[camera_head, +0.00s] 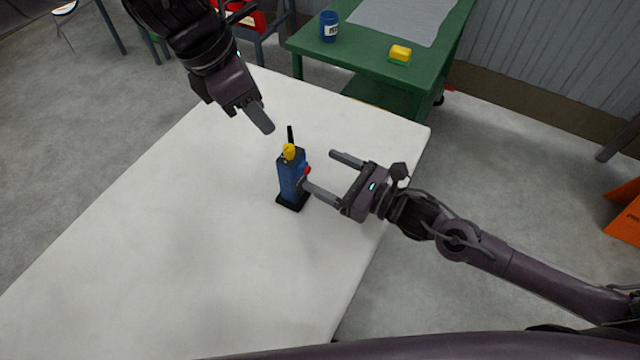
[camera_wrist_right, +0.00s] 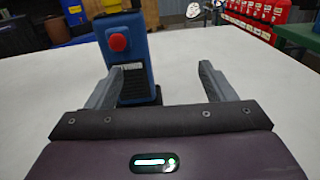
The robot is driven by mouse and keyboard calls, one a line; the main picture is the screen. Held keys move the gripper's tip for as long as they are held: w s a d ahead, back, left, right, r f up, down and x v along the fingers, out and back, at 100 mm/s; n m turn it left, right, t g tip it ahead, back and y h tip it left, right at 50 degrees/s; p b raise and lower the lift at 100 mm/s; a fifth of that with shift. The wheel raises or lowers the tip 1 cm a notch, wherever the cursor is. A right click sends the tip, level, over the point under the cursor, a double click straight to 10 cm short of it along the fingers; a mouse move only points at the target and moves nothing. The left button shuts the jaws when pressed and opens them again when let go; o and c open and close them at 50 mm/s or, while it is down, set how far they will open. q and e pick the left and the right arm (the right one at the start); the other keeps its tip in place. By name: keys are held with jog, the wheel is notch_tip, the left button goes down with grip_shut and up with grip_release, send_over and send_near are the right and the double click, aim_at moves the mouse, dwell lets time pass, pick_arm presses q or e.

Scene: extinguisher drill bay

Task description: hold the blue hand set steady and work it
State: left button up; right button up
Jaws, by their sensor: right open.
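The blue hand set (camera_head: 290,178) stands upright on a black base on the white table. It has a yellow knob on top, a black aerial and a red button on its side. In the right wrist view the blue hand set (camera_wrist_right: 141,62) shows its red button and a dark grille, left of centre. My right gripper (camera_head: 322,175) is open to the right of the hand set. One finger is close to its lower side; I cannot tell if they touch. My left gripper (camera_head: 262,120) is above and left of the hand set, apart from it; its jaw opening is not clear.
The white table (camera_head: 150,260) is otherwise bare. A green cart (camera_head: 350,65) behind it holds a blue can (camera_head: 329,26), a yellow and green sponge (camera_head: 400,54) and a grey sheet (camera_head: 405,15). Red bins (camera_wrist_right: 262,12) stand further back. An orange object (camera_head: 625,212) is at far right.

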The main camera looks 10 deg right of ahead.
aim_at(301, 179)
jog(key=shift+s+a+n+g+y, duration=0.4)
jog(key=shift+s+a+y, duration=0.1)
jog(key=shift+s+a, duration=0.75)
jog(key=shift+a, duration=0.15)
jog(key=x, duration=0.7)
jog(key=shift+a+f, duration=0.1)
jog(key=shift+c, duration=0.5)
